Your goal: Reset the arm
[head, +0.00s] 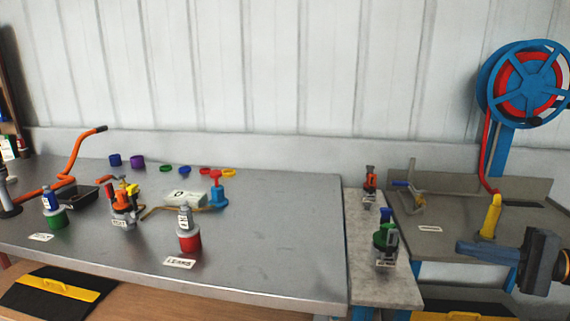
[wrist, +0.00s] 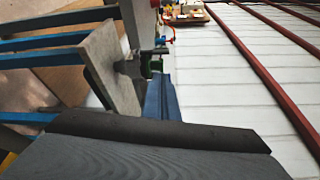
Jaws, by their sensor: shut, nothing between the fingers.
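My gripper (head: 464,248) is at the lower right of the head view. Its blue-grey fingers are together and point left, with nothing held. It hangs in front of the right-hand bench, apart from everything there, with the yellow post (head: 491,216) behind it. In the wrist view, the dark gripper body fills the bottom and a blue finger (wrist: 160,98) reaches up past the middle. My forearm is mostly cut off by the right edge of the head view.
The grey workbench (head: 300,262) carries labelled bottles and several coloured rings. A narrow side table (head: 358,240) holds a green-and-grey fixture (head: 385,242). A blue hose reel (head: 525,85) stands at the right. Blue beams (wrist: 45,40) show in the wrist view.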

